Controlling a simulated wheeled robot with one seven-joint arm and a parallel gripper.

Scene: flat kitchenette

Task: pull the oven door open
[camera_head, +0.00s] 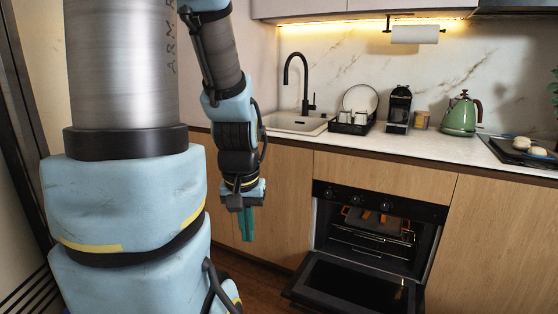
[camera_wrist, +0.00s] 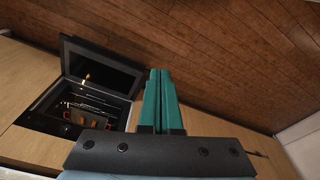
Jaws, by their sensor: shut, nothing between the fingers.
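The oven (camera_head: 376,228) is built into the wooden lower cabinets at the right of the head view. Its black door (camera_head: 350,288) is folded down, well open, and the lit inside shows racks and something orange. In the wrist view the open door (camera_wrist: 102,66) and the oven cavity (camera_wrist: 90,106) are at the left. My gripper (camera_head: 246,224) hangs pointing down, left of the oven and apart from the door. Its green fingers (camera_wrist: 160,100) are shut together with nothing between them.
The counter above holds a sink (camera_head: 298,122), a dish rack (camera_head: 350,127), a coffee machine (camera_head: 399,108), a green kettle (camera_head: 461,115) and a hob (camera_head: 520,152). The wooden floor (camera_wrist: 230,65) beside the open door looks clear.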

